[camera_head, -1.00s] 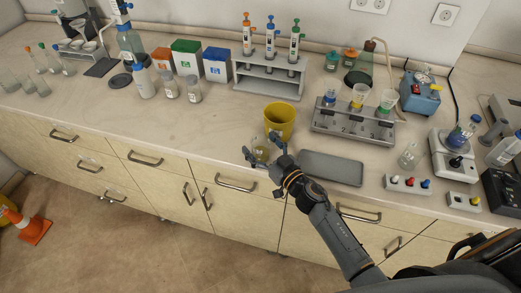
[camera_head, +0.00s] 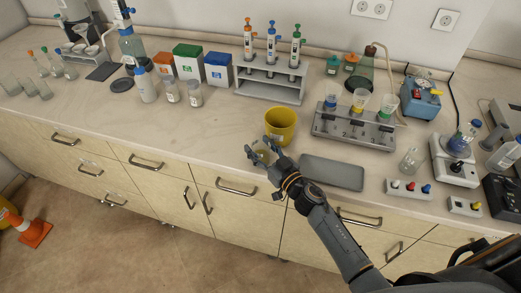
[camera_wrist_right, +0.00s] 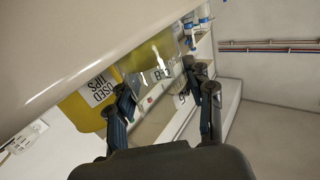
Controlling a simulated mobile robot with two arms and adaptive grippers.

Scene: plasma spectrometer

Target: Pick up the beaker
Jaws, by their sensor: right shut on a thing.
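A small clear glass beaker (camera_head: 262,157) is at the front edge of the bench, in front of the yellow bin. It also shows in the right wrist view (camera_wrist_right: 156,76) as a transparent vessel between the fingers. My right gripper (camera_head: 258,147) reaches in from the front and is shut on the beaker, with fingers on both sides of it. In the right wrist view the gripper (camera_wrist_right: 162,92) fills the lower middle. The fingers hide part of the beaker, and I cannot tell whether its base touches the bench. My left gripper is not in view.
The yellow bin (camera_head: 281,124), labelled "USED TIPS" in the wrist view, stands just behind the beaker. A grey tray (camera_head: 332,172) lies to the right. A rack with cups (camera_head: 352,128) and a pipette stand (camera_head: 270,84) are behind. The bench left of the beaker is clear.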

